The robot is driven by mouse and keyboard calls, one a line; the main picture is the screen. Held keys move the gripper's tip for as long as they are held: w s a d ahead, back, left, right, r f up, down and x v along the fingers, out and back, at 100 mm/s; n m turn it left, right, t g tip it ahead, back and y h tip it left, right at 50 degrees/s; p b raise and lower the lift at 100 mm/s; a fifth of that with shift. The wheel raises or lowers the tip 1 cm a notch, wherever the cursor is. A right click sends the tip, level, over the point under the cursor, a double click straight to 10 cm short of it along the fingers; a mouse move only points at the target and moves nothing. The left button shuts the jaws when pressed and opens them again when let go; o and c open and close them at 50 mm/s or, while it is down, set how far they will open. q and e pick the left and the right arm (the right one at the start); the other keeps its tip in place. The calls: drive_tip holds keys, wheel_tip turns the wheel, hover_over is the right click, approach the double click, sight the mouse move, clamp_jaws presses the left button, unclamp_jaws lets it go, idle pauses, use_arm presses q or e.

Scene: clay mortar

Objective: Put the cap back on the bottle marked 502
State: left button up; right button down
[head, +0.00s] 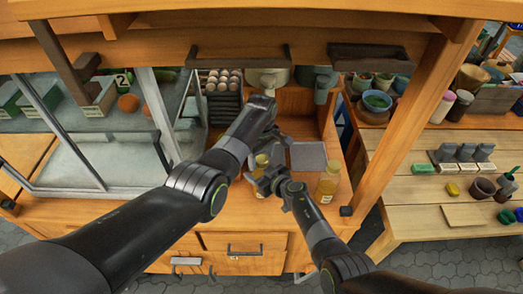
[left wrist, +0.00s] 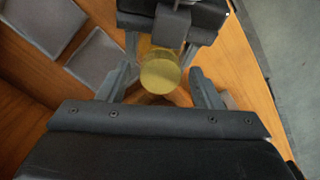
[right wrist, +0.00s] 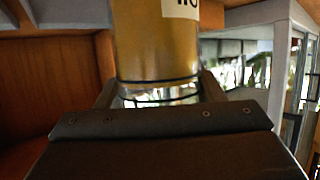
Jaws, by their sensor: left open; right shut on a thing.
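An amber bottle (head: 262,161) is partly hidden between my grippers above the counter. My right gripper (head: 266,182) is shut on it; in the right wrist view the bottle (right wrist: 155,45) stands between the fingers (right wrist: 158,90), with a white label cut off at the top edge, so its full marking cannot be read. My left gripper (head: 272,147) is open. In the left wrist view its fingers (left wrist: 160,82) are spread to either side of the round yellow bottle (left wrist: 160,72); contact cannot be told. A separate cap cannot be made out.
A second yellowish bottle (head: 327,184) stands on the counter to the right. A grey square plate (head: 308,156) lies behind the grippers. A wooden post (head: 415,115) rises at the right, and a glass-fronted case (head: 90,150) is at the left.

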use_arm(q)
drive_tip(key=shift+c, duration=0.3)
drive_tip(key=c, duration=0.9)
drive_tip(key=m, duration=0.6)
drive_tip(key=shift+m, duration=0.3)
drive_tip(key=shift+c, duration=0.3)
drive_tip(key=o, duration=1.1)
drive_tip(key=shift+r, duration=2.2)
